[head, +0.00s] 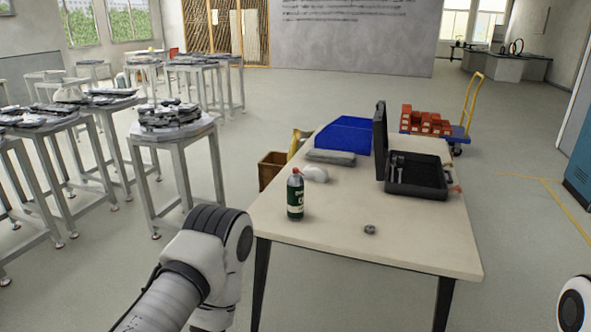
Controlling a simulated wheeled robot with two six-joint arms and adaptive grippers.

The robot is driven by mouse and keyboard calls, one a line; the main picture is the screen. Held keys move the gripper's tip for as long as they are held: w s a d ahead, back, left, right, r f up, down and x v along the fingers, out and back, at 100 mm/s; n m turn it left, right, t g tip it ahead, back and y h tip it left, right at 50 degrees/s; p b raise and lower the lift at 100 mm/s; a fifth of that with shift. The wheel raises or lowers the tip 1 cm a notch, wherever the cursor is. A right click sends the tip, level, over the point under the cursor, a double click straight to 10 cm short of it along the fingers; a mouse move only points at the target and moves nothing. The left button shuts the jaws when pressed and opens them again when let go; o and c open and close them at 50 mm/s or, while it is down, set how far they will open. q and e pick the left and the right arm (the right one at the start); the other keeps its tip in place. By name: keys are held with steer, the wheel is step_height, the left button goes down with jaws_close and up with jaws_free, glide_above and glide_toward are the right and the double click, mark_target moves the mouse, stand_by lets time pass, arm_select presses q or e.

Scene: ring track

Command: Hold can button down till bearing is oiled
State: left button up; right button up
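A dark green can (295,197) with a red top and a pale label stands upright on the left part of the table. A small grey ring-shaped bearing (370,230) lies flat on the table near its front edge, to the right of the can and apart from it. The button on the can is too small to make out. My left arm comes in at the lower left, but its gripper is not visible. Only a piece of my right arm shows at the right edge, without its gripper.
The table (410,250) also holds an open black tool case (417,177), a blue bin (345,133), a grey flat item (331,157) and a white rounded object (315,174). Stools with dark parts stand left. A yellow-handled cart (472,100) stands behind. The table's front right is clear.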

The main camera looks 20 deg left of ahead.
arm_select(q)
jaws_close()
stand_by(1.1)
